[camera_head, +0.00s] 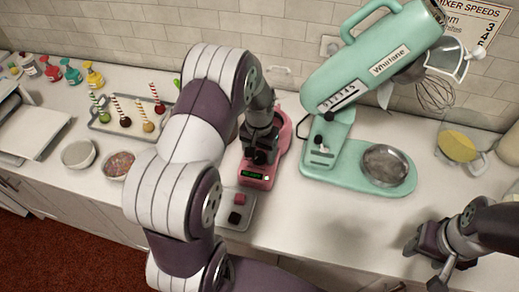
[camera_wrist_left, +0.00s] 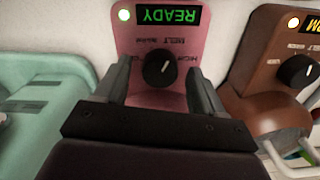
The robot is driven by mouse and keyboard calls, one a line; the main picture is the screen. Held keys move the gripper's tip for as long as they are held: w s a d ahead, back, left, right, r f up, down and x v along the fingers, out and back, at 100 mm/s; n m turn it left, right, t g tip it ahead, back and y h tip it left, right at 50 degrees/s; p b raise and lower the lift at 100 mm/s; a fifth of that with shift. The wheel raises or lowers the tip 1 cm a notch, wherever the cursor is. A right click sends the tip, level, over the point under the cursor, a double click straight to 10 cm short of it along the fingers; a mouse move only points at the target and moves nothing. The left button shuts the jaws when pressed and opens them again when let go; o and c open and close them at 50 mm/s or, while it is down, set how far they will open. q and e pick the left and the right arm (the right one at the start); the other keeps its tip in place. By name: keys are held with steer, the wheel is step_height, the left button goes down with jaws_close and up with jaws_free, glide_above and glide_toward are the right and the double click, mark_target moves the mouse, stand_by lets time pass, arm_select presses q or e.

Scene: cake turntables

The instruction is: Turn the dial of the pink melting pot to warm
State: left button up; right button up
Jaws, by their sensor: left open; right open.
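The pink melting pot (camera_head: 286,134) stands on the counter, partly hidden by my left arm in the head view. In the left wrist view, its pink front panel (camera_wrist_left: 127,45) has a lit green READY display (camera_wrist_left: 168,15) and a black dial (camera_wrist_left: 158,69). The dial's white mark points up and slightly right, roughly toward the MELT label; the small lettering is blurred. My left gripper (camera_head: 262,157) is at the panel, open, with its fingers (camera_wrist_left: 158,88) on either side of the dial and apart from it. My right gripper (camera_head: 425,264) is open and empty near the counter's front edge.
A brown melting pot (camera_wrist_left: 268,55) stands close beside the pink one. A mint stand mixer (camera_head: 345,163) is to the right. A small tray (camera_head: 243,217) with cubes lies in front. Bowls (camera_head: 78,154) and a cake-pop tray (camera_head: 103,123) are left.

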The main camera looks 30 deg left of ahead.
arm_select(q)
steer(key=shift+f, duration=0.1)
steer(key=c, duration=1.1)
steer(key=shift+o, duration=0.2)
steer(key=n, duration=0.4)
steer(key=shift+n+p, duration=0.3)
steer(key=shift+n, duration=0.1)
steer(key=n, duration=0.4)
steer(key=shift+n, duration=0.6)
steer(key=shift+w, duration=0.1)
steer(key=o, duration=1.1)
steer(key=shift+c, duration=0.2)
